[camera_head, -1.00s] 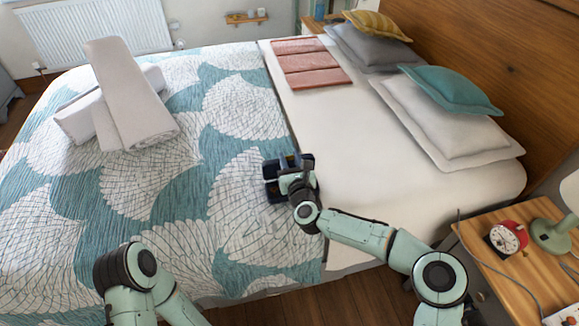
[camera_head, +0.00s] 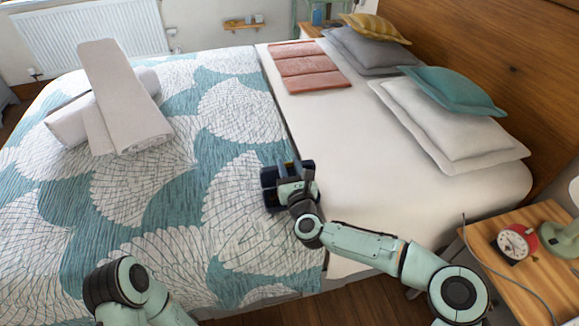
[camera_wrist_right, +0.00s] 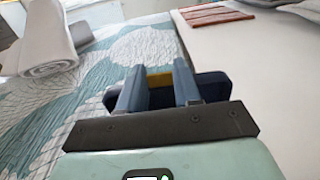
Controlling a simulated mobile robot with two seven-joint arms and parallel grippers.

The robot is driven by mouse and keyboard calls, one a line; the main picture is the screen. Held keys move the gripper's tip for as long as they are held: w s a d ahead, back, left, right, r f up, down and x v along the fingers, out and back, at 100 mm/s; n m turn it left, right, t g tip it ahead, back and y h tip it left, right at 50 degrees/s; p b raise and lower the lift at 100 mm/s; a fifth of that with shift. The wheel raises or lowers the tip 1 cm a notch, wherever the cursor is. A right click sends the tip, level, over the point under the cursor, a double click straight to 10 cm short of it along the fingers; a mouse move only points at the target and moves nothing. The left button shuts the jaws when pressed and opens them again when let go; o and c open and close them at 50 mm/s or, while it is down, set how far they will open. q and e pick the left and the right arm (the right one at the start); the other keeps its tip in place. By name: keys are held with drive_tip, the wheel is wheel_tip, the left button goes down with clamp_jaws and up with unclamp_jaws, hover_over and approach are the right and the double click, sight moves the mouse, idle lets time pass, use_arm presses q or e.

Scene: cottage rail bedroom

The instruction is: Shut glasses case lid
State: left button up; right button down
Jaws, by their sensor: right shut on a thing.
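The glasses case (camera_head: 269,182) is dark navy and lies on the bed, near the line where the patterned cover meets the white sheet. In the right wrist view the case (camera_wrist_right: 213,86) shows behind and around my fingers, with a mustard-yellow patch between them. My right gripper (camera_head: 290,168) is over the case and hides much of it. In the wrist view the right gripper (camera_wrist_right: 159,70) has its two blue-grey fingers apart, shut on the case; which part they hold is hard to tell. The lid's angle is partly hidden. My left gripper is out of view.
Rolled pale towels (camera_head: 120,100) lie on the patterned cover (camera_head: 225,110) at the left. A folded pink cloth (camera_head: 308,66) and pillows (camera_head: 450,125) lie farther back. A bedside table (camera_head: 545,255) with a red clock (camera_head: 517,242) stands at right.

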sight(288, 166)
drive_tip(key=shift+s+f, duration=0.1)
drive_tip(key=shift+f, duration=0.45)
drive_tip(key=c, duration=0.8)
unclamp_jaws()
drive_tip(key=shift+o, duration=0.2)
drive_tip(key=shift+s, duration=0.15)
drive_tip(key=shift+v, duration=1.75)
drive_tip(key=r+p+v, duration=0.1)
drive_tip(key=p+v, duration=0.2)
drive_tip(key=v, duration=0.8)
drive_tip(key=shift+s, duration=0.2)
drive_tip(key=shift+d, duration=0.1)
